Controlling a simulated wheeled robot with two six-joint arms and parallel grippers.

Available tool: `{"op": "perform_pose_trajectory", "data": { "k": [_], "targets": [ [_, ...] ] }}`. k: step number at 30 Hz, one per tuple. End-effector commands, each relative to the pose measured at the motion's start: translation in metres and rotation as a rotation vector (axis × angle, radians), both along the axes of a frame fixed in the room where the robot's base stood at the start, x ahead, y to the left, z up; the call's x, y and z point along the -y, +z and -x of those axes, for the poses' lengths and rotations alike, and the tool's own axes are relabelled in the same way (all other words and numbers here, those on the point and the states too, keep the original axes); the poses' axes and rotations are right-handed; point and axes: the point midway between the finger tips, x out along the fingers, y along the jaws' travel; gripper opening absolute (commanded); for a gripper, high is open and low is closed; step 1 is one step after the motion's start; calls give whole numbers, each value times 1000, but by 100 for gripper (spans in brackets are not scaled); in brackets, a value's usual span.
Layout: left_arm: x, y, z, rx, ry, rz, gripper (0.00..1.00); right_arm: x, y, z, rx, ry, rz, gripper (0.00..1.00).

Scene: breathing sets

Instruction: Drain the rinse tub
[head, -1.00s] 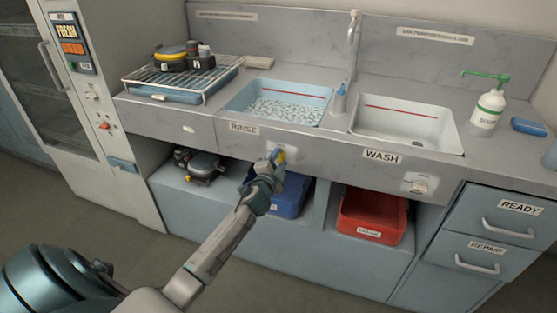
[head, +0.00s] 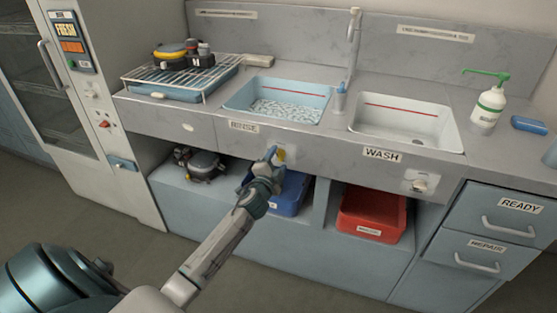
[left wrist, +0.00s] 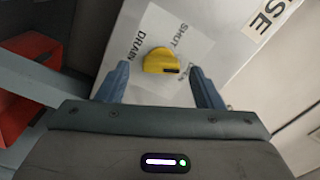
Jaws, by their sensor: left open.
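The rinse tub (head: 268,88) is a light blue basin set in the counter, with pale foamy water low in it and a red line on its back wall. Below it, on the counter front, is a yellow drain knob (head: 282,155). The knob also shows in the left wrist view (left wrist: 160,61), on a white plate marked DRAIN and SHUT; another label is partly hidden. My left gripper (head: 274,158) is open in front of the knob, its fingertips on either side with gaps showing. The right gripper is not in view.
The white wash tub (head: 372,122) lies to the right, with its own knob (head: 420,182) below. A blue bin (head: 290,193) and a red bin (head: 372,213) stand under the counter. A wire rack (head: 180,78) sits left, a soap bottle (head: 489,108) right.

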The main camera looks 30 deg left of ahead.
Motion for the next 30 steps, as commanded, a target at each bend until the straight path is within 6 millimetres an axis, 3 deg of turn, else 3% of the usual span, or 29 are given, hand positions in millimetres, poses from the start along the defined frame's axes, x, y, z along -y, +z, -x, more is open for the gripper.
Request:
{"op": "perform_pose_trajectory", "data": {
  "k": [9,15,30],
  "targets": [
    [15,-3,61,-2,-1,-2,60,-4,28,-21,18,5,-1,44],
    [20,-2,84,-1,0,0,60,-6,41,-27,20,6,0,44],
    [22,0,90,-1,0,0,60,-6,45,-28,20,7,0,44]
  ]
}}
